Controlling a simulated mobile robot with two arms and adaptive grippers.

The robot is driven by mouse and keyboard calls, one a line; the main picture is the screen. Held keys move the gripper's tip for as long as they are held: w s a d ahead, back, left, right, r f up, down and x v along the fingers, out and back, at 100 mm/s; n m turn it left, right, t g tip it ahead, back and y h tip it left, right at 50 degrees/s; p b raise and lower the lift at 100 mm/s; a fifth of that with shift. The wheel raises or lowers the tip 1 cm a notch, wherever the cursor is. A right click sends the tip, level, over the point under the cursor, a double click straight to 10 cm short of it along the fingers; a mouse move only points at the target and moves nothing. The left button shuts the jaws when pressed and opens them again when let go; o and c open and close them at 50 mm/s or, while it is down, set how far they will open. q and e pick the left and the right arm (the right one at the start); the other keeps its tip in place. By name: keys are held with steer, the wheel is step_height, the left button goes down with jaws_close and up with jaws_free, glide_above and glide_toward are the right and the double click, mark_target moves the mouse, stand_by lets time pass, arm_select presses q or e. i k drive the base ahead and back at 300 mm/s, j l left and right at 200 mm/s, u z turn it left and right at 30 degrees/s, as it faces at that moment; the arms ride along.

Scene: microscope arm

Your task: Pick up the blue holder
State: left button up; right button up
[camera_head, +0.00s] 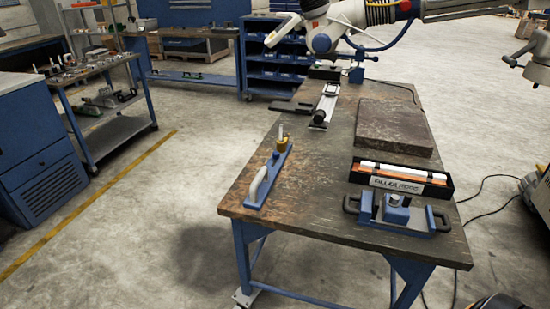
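Two blue things on the wooden workbench (310,218) could be the blue holder, and I cannot tell for sure which one it is. One is a wide blue fixture (405,218) with a dark handle at each end and a raised blue block in its middle. It sits at the near right of the bench top, in front of a black box. The other is a long narrow blue base (272,170) with a curved white handle and a yellow part, lying near the left edge. Neither of my grippers is clearly in view.
The black box (402,179) holds white and orange rods. A brown slab (394,127) lies behind it. A ruler-like device (327,101) lies at the back left of the bench. A metal shelf cart (105,105) stands at left. The floor left of the bench is free.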

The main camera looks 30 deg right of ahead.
mark_target(260, 189)
steer(key=i+j+u, duration=0.15)
steer(key=i+u, duration=0.4)
steer(key=i+j+u, duration=0.15)
steer(key=i+u, duration=0.25)
steer(key=i, duration=0.9)
steer(key=i+l+z, duration=0.2)
steer(key=i+z, duration=0.55)
steer(key=z, duration=0.2)
steer(key=i+z, duration=0.5)
steer(key=i+j+z, duration=0.3)
steer(key=z, duration=0.15)
steer(key=i+z, duration=0.15)
steer(key=z, duration=0.3)
steer(key=i+z, duration=0.15)
steer(key=z, duration=0.3)
steer(key=i+z, duration=0.2)
steer(key=z, duration=0.2)
steer(key=i+z, duration=0.15)
steer(key=z, duration=0.3)
steer(key=i+j+z, duration=0.1)
steer(key=z, duration=0.35)
steer(key=i+j+z, duration=0.1)
steer(key=j+z, duration=0.2)
steer(key=z, duration=0.15)
steer(key=i+j+z, duration=0.1)
steer(key=z, duration=0.25)
steer(key=i+j+z, duration=0.3)
steer(key=z, duration=0.35)
